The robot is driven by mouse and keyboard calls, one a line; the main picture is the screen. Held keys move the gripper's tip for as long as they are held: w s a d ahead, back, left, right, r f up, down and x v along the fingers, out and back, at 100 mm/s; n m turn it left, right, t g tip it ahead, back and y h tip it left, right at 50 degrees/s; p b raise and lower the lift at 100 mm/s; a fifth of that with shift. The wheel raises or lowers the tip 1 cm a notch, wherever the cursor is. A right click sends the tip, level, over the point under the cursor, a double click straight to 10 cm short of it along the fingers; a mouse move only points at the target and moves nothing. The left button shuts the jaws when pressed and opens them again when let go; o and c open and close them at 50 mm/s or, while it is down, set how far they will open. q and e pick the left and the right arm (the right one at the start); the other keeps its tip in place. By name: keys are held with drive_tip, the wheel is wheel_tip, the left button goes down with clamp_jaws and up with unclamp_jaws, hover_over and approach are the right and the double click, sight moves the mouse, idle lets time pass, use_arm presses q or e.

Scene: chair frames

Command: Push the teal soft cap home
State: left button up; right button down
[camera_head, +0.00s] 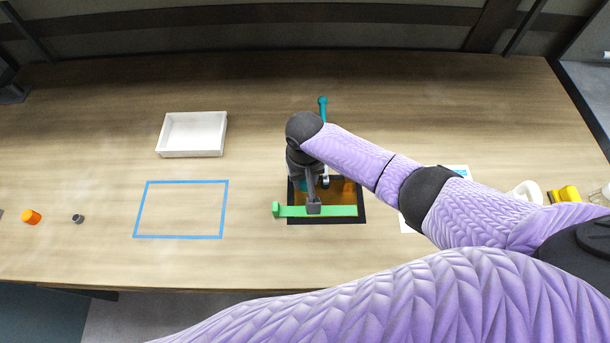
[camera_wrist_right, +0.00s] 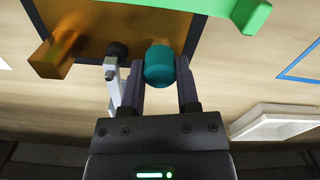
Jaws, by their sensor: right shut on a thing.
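My right gripper (camera_head: 312,196) reaches down over the orange-brown panel with a black border (camera_head: 345,190). In the right wrist view my right gripper (camera_wrist_right: 160,80) has the rounded teal soft cap (camera_wrist_right: 160,64) between its two fingers, shut on it. The cap shows over the black border of the panel; whether it touches what lies under it cannot be told. A green bar (camera_head: 340,211) lies across the panel's near side. A silver post with a black tip (camera_wrist_right: 112,72) stands beside the fingers. My left gripper is not in view.
A teal-headed rod (camera_head: 322,104) lies behind my wrist. A white tray (camera_head: 192,134) and a blue taped rectangle (camera_head: 181,237) are to the left. An orange piece (camera_head: 31,217) and a small grey piece (camera_head: 78,218) lie far left. A yellow object (camera_head: 564,194) is at right.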

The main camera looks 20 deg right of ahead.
drive_tip(key=shift+f+b, duration=0.5)
drive_tip(key=shift+f, duration=0.25)
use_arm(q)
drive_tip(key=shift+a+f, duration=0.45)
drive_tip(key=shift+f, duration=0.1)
use_arm(e)
drive_tip(key=shift+c, duration=1.3)
unclamp_jaws()
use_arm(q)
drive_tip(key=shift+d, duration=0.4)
use_arm(e)
drive_tip(key=shift+r, duration=0.1)
wheel_tip(320, 180, up, 9)
drive_tip(key=p, duration=0.4)
drive_tip(key=shift+r, duration=0.4)
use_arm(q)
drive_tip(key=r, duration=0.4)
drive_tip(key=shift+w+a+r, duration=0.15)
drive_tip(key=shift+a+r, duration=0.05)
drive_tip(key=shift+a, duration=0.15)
